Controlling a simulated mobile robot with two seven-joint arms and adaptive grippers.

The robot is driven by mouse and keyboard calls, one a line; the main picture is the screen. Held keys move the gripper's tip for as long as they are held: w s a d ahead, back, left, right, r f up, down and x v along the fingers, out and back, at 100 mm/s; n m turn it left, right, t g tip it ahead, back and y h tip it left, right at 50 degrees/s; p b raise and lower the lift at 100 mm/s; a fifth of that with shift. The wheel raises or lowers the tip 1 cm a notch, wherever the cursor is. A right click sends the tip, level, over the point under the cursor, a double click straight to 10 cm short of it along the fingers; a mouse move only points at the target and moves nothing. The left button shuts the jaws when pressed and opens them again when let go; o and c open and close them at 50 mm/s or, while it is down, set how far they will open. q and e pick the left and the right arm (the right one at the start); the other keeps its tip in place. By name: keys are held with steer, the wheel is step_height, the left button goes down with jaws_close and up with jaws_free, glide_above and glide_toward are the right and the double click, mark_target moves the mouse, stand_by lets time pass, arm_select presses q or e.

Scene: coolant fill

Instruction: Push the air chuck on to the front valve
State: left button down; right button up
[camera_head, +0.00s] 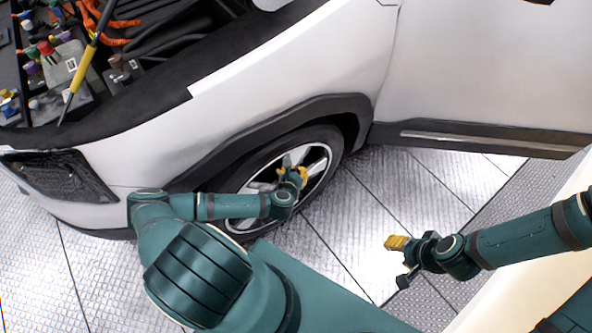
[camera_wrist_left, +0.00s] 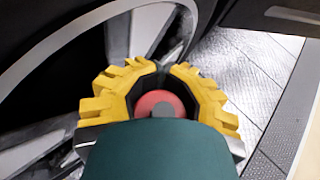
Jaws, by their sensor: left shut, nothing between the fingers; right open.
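The front wheel (camera_head: 318,165) of the white car shows in the head view, partly covered by my left arm. My left gripper (camera_head: 292,176) is in front of its spokes, with yellow fingers shut and nothing between them. In the left wrist view the fingers (camera_wrist_left: 157,75) meet in front of the wheel rim (camera_wrist_left: 62,62). A red disc with a grey centre (camera_wrist_left: 160,104) shows behind the fingers; I cannot tell what it is. I cannot make out the air chuck or the front valve. My right gripper (camera_head: 396,244) is open above the floor, right of the wheel.
The white car's side (camera_head: 300,75) and dark sill (camera_head: 480,138) run above the floor. The open engine bay (camera_head: 130,50) holds orange cables and a yellow-and-black rod (camera_head: 86,62). The metal floor (camera_head: 350,215) between wheel and right gripper is clear.

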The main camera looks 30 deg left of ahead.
arm_select(q)
steer(key=shift+f, duration=0.3)
steer(key=c, duration=0.9)
jaws_free()
steer(key=shift+c, duration=0.2)
steer(key=shift+s, duration=0.1)
steer(key=v, duration=1.2)
steer(key=shift+d, duration=0.1)
